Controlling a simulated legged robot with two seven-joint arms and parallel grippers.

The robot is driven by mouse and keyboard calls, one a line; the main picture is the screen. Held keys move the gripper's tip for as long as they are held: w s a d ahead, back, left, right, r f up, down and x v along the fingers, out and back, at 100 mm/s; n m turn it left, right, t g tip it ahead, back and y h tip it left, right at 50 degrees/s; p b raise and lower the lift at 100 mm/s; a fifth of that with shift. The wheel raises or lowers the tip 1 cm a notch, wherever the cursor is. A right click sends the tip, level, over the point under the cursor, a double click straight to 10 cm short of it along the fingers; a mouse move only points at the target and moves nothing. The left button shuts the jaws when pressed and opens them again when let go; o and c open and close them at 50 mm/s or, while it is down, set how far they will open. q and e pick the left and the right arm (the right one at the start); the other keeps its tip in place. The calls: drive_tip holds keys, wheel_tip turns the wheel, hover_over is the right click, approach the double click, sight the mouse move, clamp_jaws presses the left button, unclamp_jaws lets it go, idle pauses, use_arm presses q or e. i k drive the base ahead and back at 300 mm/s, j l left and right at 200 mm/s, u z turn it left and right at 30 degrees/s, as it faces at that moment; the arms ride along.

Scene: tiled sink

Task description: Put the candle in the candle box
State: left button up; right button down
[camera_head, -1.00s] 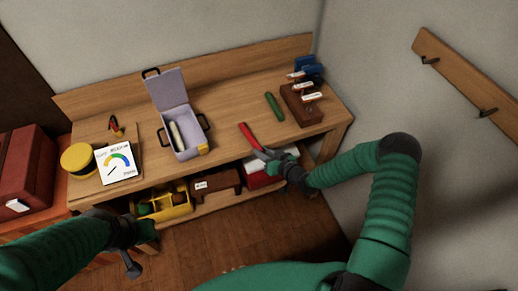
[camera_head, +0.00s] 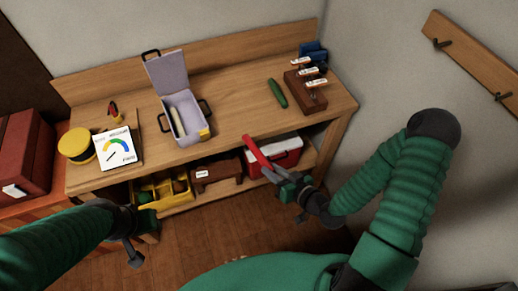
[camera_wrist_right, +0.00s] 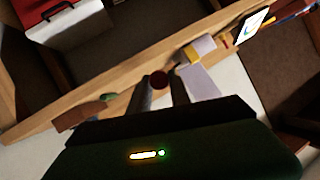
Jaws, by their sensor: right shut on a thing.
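A red candle (camera_head: 256,153) is held in my right gripper (camera_head: 271,175), tilted, in front of the bench's front edge. Its round red end (camera_wrist_right: 159,79) shows between the two fingers in the right wrist view. The lavender candle box (camera_head: 186,122) stands on the bench, left of the right gripper, with its lid (camera_head: 168,73) raised. A cream candle (camera_head: 177,121) lies inside it. A green candle (camera_head: 277,93) lies on the bench to the right of the box. My left gripper (camera_head: 142,238) is low at the left, in front of the bench; its fingers are unclear.
The wooden bench (camera_head: 235,104) has bare top between box and green candle. A gauge card (camera_head: 116,147) and yellow tin (camera_head: 77,144) stand left. A tool block (camera_head: 305,92) stands right. A yellow tote (camera_head: 161,190) and red-and-white case (camera_head: 284,152) sit on the lower shelf.

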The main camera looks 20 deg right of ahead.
sight(190, 125)
drive_tip(key=u, duration=0.4)
drive_tip(key=l+u, duration=0.15)
drive_tip(key=u, duration=0.3)
drive_tip(key=l+u, duration=0.1)
drive_tip(key=u, duration=0.3)
drive_tip(key=l+u, duration=0.1)
drive_tip(key=u, duration=0.7)
drive_tip(key=l+z, duration=0.3)
drive_tip(key=k+l+z, duration=0.1)
drive_tip(key=z, duration=0.25)
drive_tip(key=i+l+z, duration=0.1)
drive_tip(key=l, duration=0.15)
drive_tip(key=i+l+z, duration=0.1)
drive_tip(key=l, duration=0.15)
